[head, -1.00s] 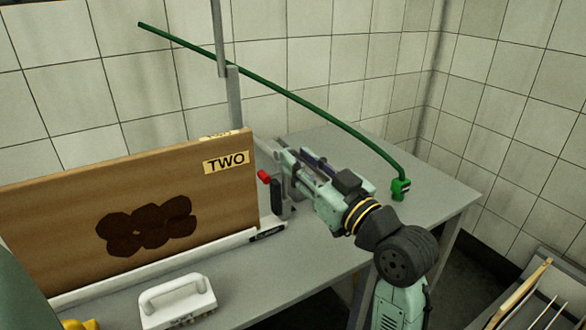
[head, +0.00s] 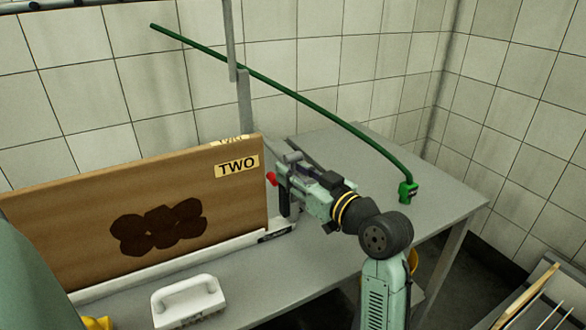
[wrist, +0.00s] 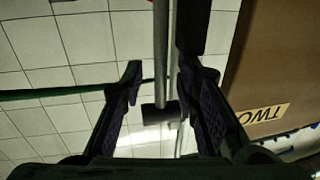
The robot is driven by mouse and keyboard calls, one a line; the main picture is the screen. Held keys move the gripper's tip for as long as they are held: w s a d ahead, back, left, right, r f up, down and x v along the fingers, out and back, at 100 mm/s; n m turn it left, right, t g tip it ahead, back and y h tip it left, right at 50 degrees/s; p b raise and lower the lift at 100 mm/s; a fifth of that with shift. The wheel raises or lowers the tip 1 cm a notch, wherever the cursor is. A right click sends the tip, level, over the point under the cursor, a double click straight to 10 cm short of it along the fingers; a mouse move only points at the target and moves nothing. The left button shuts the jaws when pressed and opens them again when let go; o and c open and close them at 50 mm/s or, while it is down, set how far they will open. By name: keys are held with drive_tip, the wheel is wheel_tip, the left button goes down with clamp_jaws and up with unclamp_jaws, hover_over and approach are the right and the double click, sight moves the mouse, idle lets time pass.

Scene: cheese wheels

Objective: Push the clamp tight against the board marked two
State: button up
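The brown board with the yellow TWO label (head: 160,205) stands upright in a white base rail on the grey table. In the wrist view the board (wrist: 275,65) is at the right. The clamp's red end (head: 271,179) shows close beside the board's right edge; most of the clamp is hidden by my gripper, and I cannot tell whether it touches the board. My gripper (head: 288,182) is at that edge. In the wrist view my gripper (wrist: 167,78) has its fingers apart, with a grey bar and a dark block (wrist: 160,115) showing between them.
A green hose (head: 290,92) arcs over the table to a green fitting (head: 408,191) at the right. A grey post (head: 245,100) rises behind the board. A white handled block (head: 188,302) sits in front. The grey table (head: 440,195) is mostly clear at the right.

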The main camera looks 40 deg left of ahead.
drive_tip(key=shift+a, duration=0.15)
drive_tip(key=shift+c, duration=0.4)
clamp_jaws()
idle(0.5)
